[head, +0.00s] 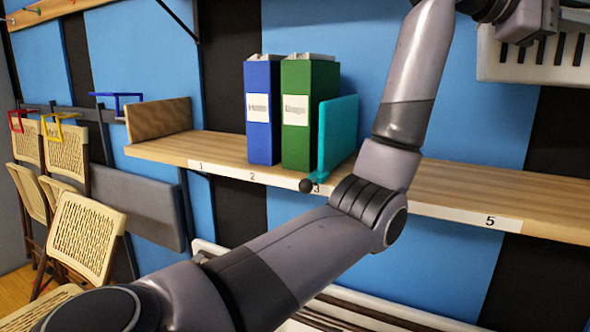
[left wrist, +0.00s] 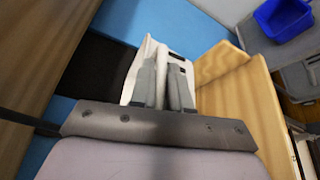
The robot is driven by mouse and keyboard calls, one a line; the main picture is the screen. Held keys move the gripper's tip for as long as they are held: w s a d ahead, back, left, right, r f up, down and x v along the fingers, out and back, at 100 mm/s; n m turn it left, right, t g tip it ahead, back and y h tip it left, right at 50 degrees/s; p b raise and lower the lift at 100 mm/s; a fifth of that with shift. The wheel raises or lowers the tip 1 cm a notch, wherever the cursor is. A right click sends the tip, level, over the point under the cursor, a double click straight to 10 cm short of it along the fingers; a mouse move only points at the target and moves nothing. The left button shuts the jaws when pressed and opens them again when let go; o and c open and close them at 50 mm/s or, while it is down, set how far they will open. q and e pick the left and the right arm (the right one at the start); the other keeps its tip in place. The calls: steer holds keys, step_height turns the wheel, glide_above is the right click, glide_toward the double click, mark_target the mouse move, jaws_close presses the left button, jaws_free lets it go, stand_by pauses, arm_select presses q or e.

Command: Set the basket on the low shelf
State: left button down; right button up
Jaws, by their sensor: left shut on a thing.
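A white slotted basket (head: 530,58) is in the upper right of the head view, cut off by the frame edge, above the right part of the shelf. My left arm reaches up to it; its fingers are out of clear sight there. In the left wrist view my left gripper (left wrist: 164,72) is shut on a white slotted part (left wrist: 140,72), which looks like the basket's wall. Most of the basket is hidden or out of frame. My right gripper is not in view.
A blue binder (head: 261,135), a green binder (head: 305,130) and a teal bookend (head: 337,130) stand mid-shelf. A wooden end board (head: 160,119) is at left. Folding chairs (head: 85,235) hang further left. The shelf right of my arm looks bare. A blue bin (left wrist: 285,20) shows at wrist view's upper right.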

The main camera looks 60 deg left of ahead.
arm_select(q)
step_height(320, 180, down, 20)
steer(key=b, duration=0.3)
steer(key=shift+s, duration=0.35)
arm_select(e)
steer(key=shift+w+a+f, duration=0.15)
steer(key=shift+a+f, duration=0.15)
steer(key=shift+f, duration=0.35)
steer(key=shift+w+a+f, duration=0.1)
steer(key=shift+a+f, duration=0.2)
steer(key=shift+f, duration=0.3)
arm_select(q)
steer(key=c, duration=1.1)
jaws_free()
steer(key=b+v, duration=0.1)
steer(key=v, duration=1.1)
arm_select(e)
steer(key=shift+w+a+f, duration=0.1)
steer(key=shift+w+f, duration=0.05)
arm_select(q)
steer(key=shift+w, duration=0.1)
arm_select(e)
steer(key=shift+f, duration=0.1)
